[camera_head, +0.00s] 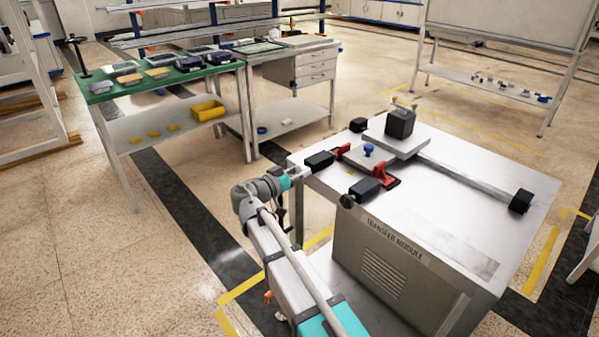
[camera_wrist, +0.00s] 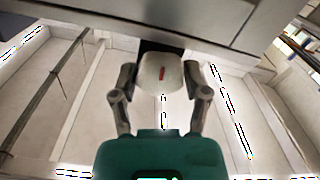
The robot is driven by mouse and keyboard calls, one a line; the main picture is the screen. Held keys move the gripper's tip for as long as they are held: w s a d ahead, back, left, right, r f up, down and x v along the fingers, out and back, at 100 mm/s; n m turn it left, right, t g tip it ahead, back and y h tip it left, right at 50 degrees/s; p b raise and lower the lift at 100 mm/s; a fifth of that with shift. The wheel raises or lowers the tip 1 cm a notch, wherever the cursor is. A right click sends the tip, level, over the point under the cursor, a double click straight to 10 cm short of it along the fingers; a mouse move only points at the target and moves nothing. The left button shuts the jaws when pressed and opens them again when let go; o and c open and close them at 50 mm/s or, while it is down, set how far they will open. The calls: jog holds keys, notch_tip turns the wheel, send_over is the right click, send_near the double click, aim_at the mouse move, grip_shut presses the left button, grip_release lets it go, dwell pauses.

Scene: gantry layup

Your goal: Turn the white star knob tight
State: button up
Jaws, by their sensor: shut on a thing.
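The white star knob (camera_wrist: 160,70) shows in the wrist view, pale and rounded, with a short red mark on its face. A dark block or opening lies directly behind it. My gripper (camera_wrist: 158,82) has one finger on each side of the knob and is shut on it. In the head view my gripper (camera_head: 299,172) is at the left edge of the transfer module (camera_head: 455,225). Whether the knob is seated tight cannot be told.
The module top carries red clamps (camera_head: 384,180), a blue knob (camera_head: 368,149), a dark block (camera_head: 400,123) on a plate, and a long rail (camera_head: 470,178) with black ends. A green-topped bench (camera_head: 150,97) with a yellow bin (camera_head: 208,110) stands at left. Open floor lies between.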

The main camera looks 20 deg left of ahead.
dwell(0.3)
jog(key=o, duration=1.2)
jog(key=shift+c, duration=0.2)
jog(key=v, duration=1.2)
